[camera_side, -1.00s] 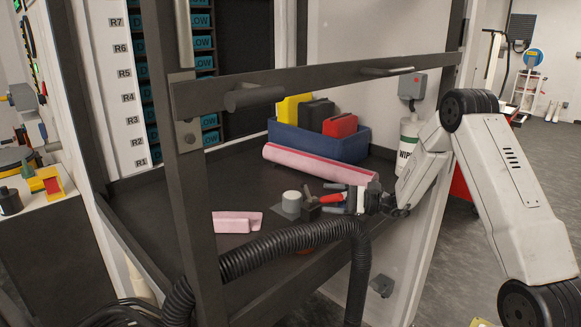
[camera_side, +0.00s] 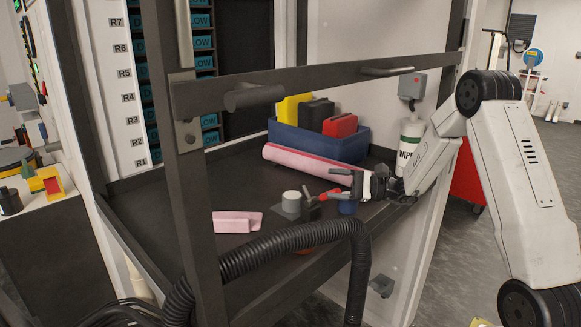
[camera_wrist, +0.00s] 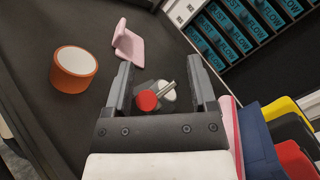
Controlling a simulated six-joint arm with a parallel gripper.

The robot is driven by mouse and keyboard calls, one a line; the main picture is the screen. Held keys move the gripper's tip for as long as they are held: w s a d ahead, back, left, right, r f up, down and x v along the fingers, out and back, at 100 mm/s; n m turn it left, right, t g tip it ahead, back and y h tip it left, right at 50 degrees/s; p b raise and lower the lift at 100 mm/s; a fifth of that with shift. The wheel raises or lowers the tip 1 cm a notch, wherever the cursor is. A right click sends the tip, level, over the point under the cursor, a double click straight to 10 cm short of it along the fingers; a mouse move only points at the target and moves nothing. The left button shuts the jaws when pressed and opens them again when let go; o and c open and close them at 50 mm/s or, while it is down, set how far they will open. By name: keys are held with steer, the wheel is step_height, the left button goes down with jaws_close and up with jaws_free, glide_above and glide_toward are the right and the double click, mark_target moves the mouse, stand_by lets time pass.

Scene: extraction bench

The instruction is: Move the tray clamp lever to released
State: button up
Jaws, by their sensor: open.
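The clamp lever has a red grip (camera_side: 327,195) on a dark block (camera_side: 310,210) beside a white round cylinder (camera_side: 290,200) on a grey plate. In the wrist view the red end (camera_wrist: 147,100) is seen nearly end-on between the fingers, with a metal rod and the white cylinder (camera_wrist: 169,92) behind it. My gripper (camera_side: 345,186) is open and empty just right of the red grip; its fingers also show in the wrist view (camera_wrist: 160,65). I cannot tell whether a finger touches the lever, or the lever's exact angle.
A pink folded piece (camera_side: 236,222) and an orange tape roll (camera_wrist: 74,70) lie on the dark bench. A rolled pink sheet (camera_side: 315,165) and a blue bin (camera_side: 290,139) stand behind. A frame bar (camera_side: 320,82) and black hose (camera_side: 285,240) cross in front.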

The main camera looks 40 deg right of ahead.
steer(key=s+a+r, duration=0.3)
steer(key=s+r, duration=0.5)
steer(key=s, duration=0.4)
stand_by(0.4)
steer(key=shift+a, duration=0.1)
